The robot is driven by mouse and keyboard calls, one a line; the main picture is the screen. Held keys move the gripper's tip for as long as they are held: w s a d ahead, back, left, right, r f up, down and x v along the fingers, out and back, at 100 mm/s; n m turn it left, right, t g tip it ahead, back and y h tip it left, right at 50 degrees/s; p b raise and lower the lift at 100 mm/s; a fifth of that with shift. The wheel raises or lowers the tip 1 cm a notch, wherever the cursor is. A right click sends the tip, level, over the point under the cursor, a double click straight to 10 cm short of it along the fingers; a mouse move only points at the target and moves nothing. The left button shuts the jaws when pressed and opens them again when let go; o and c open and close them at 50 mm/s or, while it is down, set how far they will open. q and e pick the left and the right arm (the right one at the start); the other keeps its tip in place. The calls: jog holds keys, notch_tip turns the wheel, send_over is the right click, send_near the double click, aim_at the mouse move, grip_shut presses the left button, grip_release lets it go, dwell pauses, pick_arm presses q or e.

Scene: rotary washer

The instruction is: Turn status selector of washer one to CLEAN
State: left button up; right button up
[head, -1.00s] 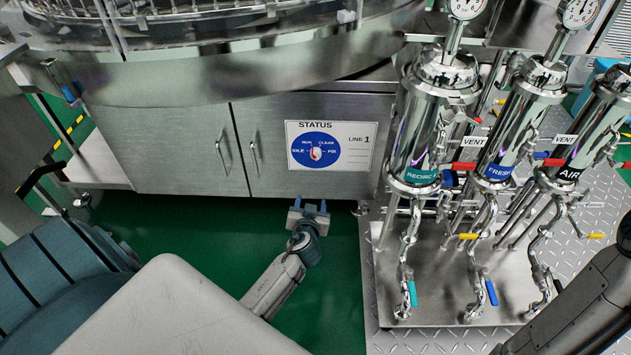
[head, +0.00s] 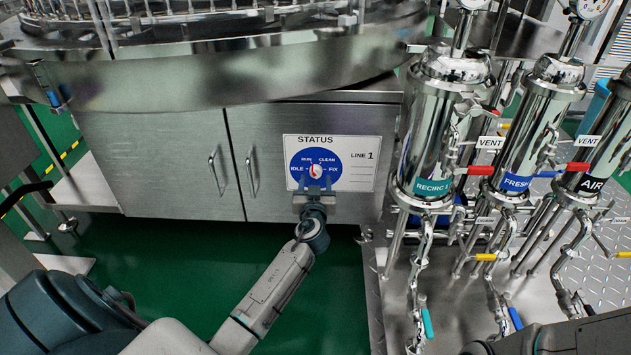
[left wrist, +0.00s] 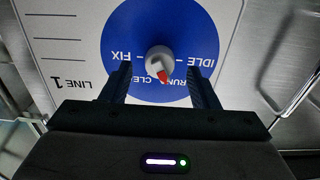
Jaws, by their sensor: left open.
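The status selector (head: 316,171) is a small white knob with a red mark on a blue dial (head: 330,158). The dial is on the LINE 1 status plate (head: 360,172) on the washer's steel cabinet. In the left wrist view the selector (left wrist: 160,60) appears upside down, its red mark toward the RUN and CLEAN lettering; the exact setting is hard to tell. My left gripper (head: 314,185) is open in front of the dial. In the left wrist view its fingers (left wrist: 161,78) appear on either side of the knob, with gaps to it. My right gripper is out of view.
Steel filter housings with valves and coloured handles, including RECIRC (head: 432,186), stand right of the plate. Cabinet door handles (head: 250,172) are to the left. The washer's round rim (head: 200,75) overhangs above. Green floor (head: 180,250) lies clear below.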

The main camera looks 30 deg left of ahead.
pick_arm(q)
jog(key=shift+x, duration=1.2)
jog(key=c, duration=1)
jog(key=shift+o, duration=0.2)
